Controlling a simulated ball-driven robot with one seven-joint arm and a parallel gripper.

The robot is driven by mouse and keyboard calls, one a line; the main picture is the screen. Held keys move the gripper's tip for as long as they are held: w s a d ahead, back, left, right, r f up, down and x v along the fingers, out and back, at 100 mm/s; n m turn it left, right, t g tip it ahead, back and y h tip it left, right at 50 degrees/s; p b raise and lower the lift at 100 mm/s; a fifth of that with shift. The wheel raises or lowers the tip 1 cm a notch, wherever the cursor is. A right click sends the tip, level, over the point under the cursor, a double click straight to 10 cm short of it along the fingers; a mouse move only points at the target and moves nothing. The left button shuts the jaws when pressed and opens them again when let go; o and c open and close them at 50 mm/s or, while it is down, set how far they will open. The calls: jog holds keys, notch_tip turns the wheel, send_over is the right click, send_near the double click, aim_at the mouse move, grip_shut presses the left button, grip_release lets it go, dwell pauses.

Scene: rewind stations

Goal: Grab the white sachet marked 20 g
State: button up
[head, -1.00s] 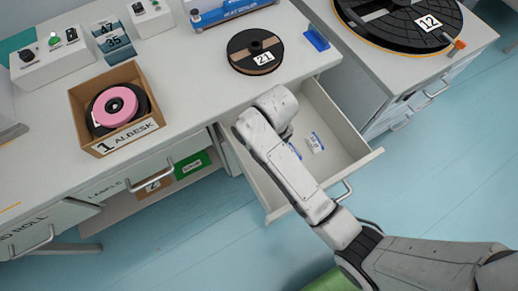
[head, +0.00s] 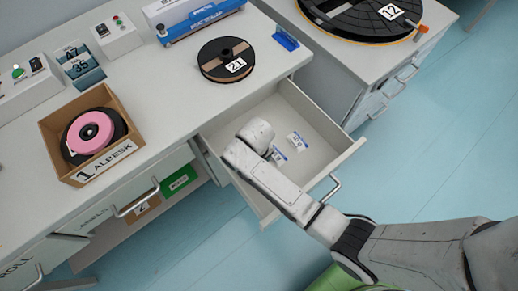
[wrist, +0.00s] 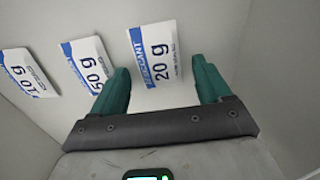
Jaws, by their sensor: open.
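The white sachet marked 20 g (wrist: 155,56), with a blue band, lies on the drawer floor in the wrist view. My gripper (wrist: 159,66) is open, with teal fingers either side of the lower part of this sachet. I cannot tell how far above the floor the fingertips are. A sachet marked 50 g (wrist: 86,62) lies left of it, partly behind the left finger, and one marked 10 g (wrist: 27,72) lies further left. In the head view my arm hides the gripper; two small sachets show beside it, labels too small to read.
The open drawer (head: 325,160) has walls close around my gripper. The worktop above holds a black reel marked 21 (head: 222,52), a blue clip-like item (head: 285,38) and a cardboard box (head: 58,133) with a pink roll. A neighbouring cabinet bears a large reel marked 12 (head: 350,15).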

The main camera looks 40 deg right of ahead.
jog(key=c, duration=1)
jog(key=shift+c, duration=0.2)
